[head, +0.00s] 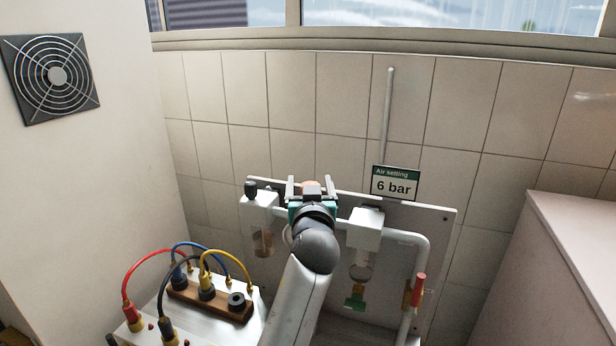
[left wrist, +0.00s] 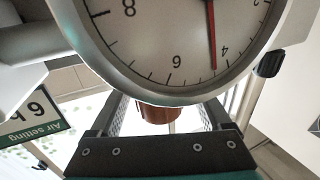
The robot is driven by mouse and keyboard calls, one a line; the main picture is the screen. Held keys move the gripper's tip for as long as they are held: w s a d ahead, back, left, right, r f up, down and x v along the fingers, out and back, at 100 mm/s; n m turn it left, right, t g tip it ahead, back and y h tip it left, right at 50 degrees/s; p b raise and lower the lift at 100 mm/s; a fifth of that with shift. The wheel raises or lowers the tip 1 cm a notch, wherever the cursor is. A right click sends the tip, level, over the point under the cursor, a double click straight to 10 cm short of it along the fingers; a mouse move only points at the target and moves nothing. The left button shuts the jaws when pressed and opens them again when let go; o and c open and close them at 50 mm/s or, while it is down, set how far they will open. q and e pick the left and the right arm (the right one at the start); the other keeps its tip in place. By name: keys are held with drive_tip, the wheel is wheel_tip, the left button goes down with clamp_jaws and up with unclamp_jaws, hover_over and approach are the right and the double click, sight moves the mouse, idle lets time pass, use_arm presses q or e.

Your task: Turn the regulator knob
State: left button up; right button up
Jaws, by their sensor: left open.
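The regulator knob (left wrist: 158,110) is reddish brown and shows just below the gauge rim in the left wrist view. In the head view a bit of it (head: 311,184) shows between my fingers. My left gripper (head: 311,188) is open, with one finger on each side of the knob; I cannot tell whether they touch it. It also shows in the left wrist view (left wrist: 166,114). The round gauge (left wrist: 160,45) has a red needle between 4 and 6, nearer 4. My arm hides the regulator body in the head view. My right gripper is not in view.
A sign (head: 394,184) reads "Air setting 6 bar". The grey panel (head: 440,240) carries filter units, pipes and a red-handled valve (head: 418,290). A box with coloured cables (head: 212,305) stands at lower left. A pale cabinet (head: 570,240) is at right.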

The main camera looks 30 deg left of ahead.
use_arm(q)
drive_tip(key=shift+w+a, duration=0.1)
drive_tip(key=shift+w, duration=0.1)
drive_tip(key=shift+s, duration=0.1)
drive_tip(key=shift+c, duration=0.3)
drive_tip(key=shift+c, duration=0.8)
clamp_jaws()
drive_tip(key=shift+r, duration=0.1)
